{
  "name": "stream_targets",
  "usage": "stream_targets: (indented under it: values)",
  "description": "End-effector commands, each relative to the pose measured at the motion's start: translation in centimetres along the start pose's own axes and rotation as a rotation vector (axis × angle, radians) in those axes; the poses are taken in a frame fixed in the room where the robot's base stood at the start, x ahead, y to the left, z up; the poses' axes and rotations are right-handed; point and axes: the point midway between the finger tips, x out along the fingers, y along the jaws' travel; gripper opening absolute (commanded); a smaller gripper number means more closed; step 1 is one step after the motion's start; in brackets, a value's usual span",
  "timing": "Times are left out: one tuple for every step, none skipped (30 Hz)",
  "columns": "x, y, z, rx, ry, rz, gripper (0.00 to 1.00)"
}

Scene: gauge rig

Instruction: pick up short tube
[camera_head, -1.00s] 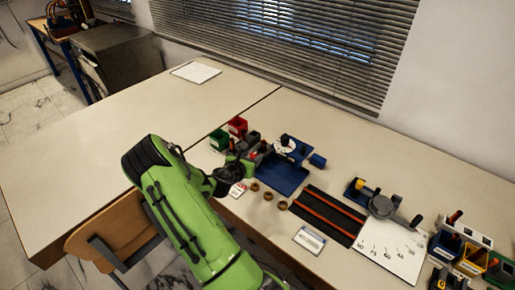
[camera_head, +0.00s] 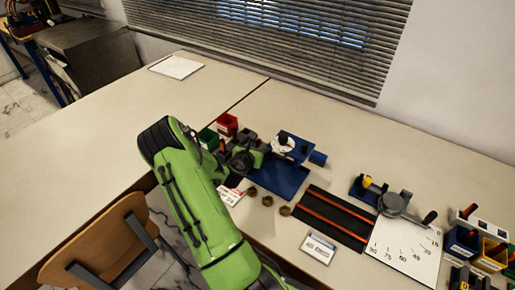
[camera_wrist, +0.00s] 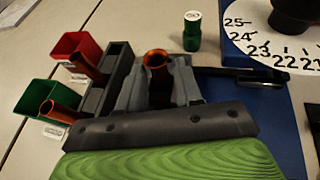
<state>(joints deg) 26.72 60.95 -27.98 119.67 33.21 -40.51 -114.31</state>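In the wrist view my gripper (camera_wrist: 159,82) has one finger on each side of an upright copper-coloured tube (camera_wrist: 157,60). The tube fills the gap, and both fingers appear to press on it. Its lower part is hidden behind the fingers and gripper body, so I cannot tell whether it is clear of the table. Another copper tube (camera_wrist: 84,66) leans at the red bin, and one more (camera_wrist: 58,112) leans in the green bin. In the head view my gripper (camera_head: 243,160) is beside the bins, and the tube in it is too small to make out.
A red bin (camera_wrist: 72,45), a green bin (camera_wrist: 36,97) and a dark slotted block (camera_wrist: 118,55) stand left of the gripper. A green cylinder (camera_wrist: 192,32) stands behind it. A blue base (camera_head: 283,183) with a numbered dial (camera_wrist: 285,42) is at right. Brown rings (camera_head: 267,201) lie in front.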

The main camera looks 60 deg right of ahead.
Motion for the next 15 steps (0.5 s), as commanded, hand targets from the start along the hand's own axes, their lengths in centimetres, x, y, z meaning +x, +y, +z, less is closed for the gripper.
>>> stream_targets:
  values:
    - [0.00, 0.03, 0.00, 0.000, 0.000, 0.000, 0.26]
    - [0.00, 0.03, 0.01, 0.000, 0.000, 0.000, 0.22]
    - [-0.01, 0.03, 0.01, 0.000, 0.000, 0.001, 0.16]
    - [0.00, 0.03, 0.01, 0.000, 0.000, 0.000, 0.11]
    - [-0.01, 0.03, 0.01, 0.000, 0.000, 0.000, 0.06]
    - [-0.01, 0.03, 0.01, 0.000, 0.000, 0.000, 0.00]
    - [-0.01, 0.04, 0.02, 0.000, 0.000, 0.000, 0.00]
    - [-0.01, 0.04, 0.02, 0.000, 0.000, 0.000, 0.00]
    - [-0.01, 0.04, 0.04, 0.000, -0.001, 0.001, 0.00]
    - [-0.01, 0.04, 0.04, 0.000, -0.001, 0.001, 0.00]
    - [-0.01, 0.04, 0.04, 0.000, -0.001, 0.001, 0.00]
    - [-0.01, 0.04, 0.04, 0.000, -0.001, 0.001, 0.00]
    - [-0.01, 0.04, 0.04, 0.000, -0.001, 0.001, 0.00]
    - [-0.02, 0.04, 0.06, 0.001, -0.001, 0.001, 0.00]
    - [-0.07, 0.05, 0.20, 0.001, -0.001, 0.001, 0.00]
